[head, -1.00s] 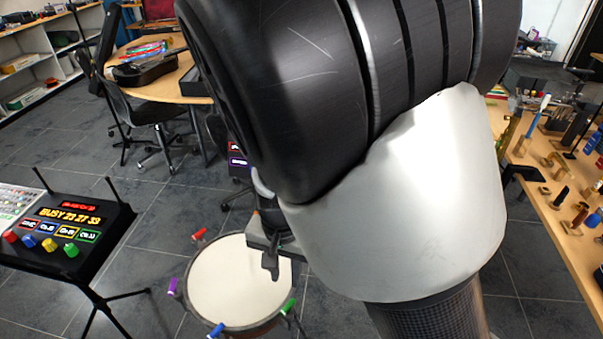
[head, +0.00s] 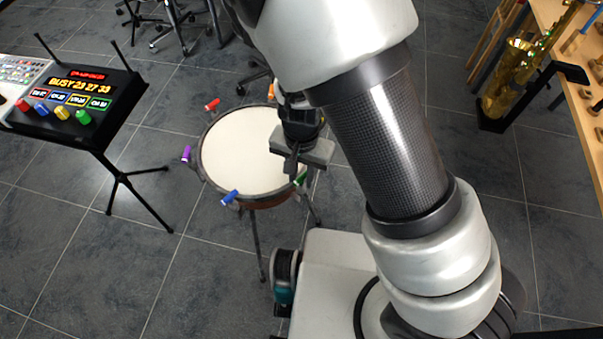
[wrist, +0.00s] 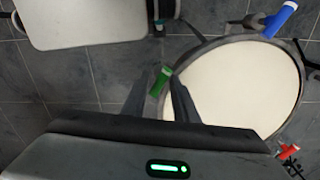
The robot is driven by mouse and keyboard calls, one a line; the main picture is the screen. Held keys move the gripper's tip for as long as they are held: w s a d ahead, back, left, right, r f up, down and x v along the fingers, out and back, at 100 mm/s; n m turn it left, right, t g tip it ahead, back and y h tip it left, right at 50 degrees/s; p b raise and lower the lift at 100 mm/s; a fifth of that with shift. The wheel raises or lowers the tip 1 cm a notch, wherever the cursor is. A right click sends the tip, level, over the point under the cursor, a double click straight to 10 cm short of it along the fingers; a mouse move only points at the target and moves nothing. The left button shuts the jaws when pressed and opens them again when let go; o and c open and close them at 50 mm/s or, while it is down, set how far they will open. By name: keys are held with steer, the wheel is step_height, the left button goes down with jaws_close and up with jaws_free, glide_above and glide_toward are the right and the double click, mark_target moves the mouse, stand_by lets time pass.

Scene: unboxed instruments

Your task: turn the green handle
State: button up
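The green handle (head: 301,180) sticks out from the right front rim of a round drum (head: 240,150), partly hidden by my gripper in the head view. My gripper (head: 291,168) hangs over the drum's right edge, close to the handle. In the wrist view, the two dark fingers of my gripper (wrist: 160,78) stand apart. The green handle (wrist: 160,83) shows between the fingertips in the picture, with a gap on each side. I cannot tell whether it lies level with the fingertips or a little beyond them.
Other handles ring the drum: blue (head: 229,197), purple (head: 186,153), red (head: 212,104) and orange (head: 271,92). A black control box (head: 75,100) stands on a tripod at left. A workbench (head: 575,60) and a saxophone (head: 515,75) are at right. Open floor lies front left.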

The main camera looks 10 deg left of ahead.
mark_target(302, 177)
jaws_close()
stand_by(1.2)
jaws_free()
step_height(302, 177, up, 18)
steer(key=p, duration=0.6)
steer(key=shift+f, duration=0.25)
